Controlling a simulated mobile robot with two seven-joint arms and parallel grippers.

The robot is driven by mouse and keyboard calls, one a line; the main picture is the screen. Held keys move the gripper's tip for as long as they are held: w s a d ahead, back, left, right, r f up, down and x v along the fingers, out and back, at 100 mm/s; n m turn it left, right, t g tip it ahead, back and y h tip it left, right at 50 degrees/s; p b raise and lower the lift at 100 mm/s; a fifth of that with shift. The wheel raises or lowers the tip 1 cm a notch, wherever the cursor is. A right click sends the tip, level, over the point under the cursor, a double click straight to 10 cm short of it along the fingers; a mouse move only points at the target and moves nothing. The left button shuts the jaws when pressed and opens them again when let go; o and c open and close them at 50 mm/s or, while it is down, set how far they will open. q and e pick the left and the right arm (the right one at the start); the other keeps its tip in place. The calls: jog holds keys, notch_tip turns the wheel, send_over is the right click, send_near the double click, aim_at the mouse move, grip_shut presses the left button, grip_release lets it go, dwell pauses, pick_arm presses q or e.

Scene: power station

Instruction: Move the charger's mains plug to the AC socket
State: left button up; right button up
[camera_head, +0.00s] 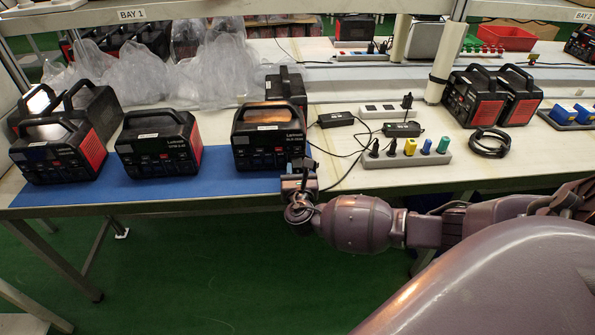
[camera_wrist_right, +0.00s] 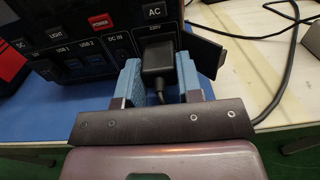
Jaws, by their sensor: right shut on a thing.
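The black power station (camera_head: 268,138) stands on the blue mat, its front panel facing me. My right gripper (camera_head: 298,183) is at the lower right of that panel. In the right wrist view, its blue-padded fingers (camera_wrist_right: 160,83) are shut on the black mains plug (camera_wrist_right: 158,58). The plug is upright at the AC socket, just under the AC label (camera_wrist_right: 154,11). The socket face is hidden behind it, so I cannot tell how deep it sits. A dark flap (camera_wrist_right: 205,52) stands open to the right. My left gripper is not in view.
Black charger bricks (camera_head: 335,119) (camera_head: 402,130) lie right of the station, with loose cables between. A power strip (camera_head: 405,158) holds several coloured plugs. Other power stations (camera_head: 158,145) stand to the left. A coiled cable (camera_head: 489,143) lies farther right.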

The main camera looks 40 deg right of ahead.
jog(key=o, duration=1.1)
jog(key=p+v, duration=0.1)
jog(key=v, duration=0.9)
jog(key=shift+s+a+p, duration=0.2)
jog(key=shift+s+p, duration=0.1)
jog(key=shift+p, duration=0.05)
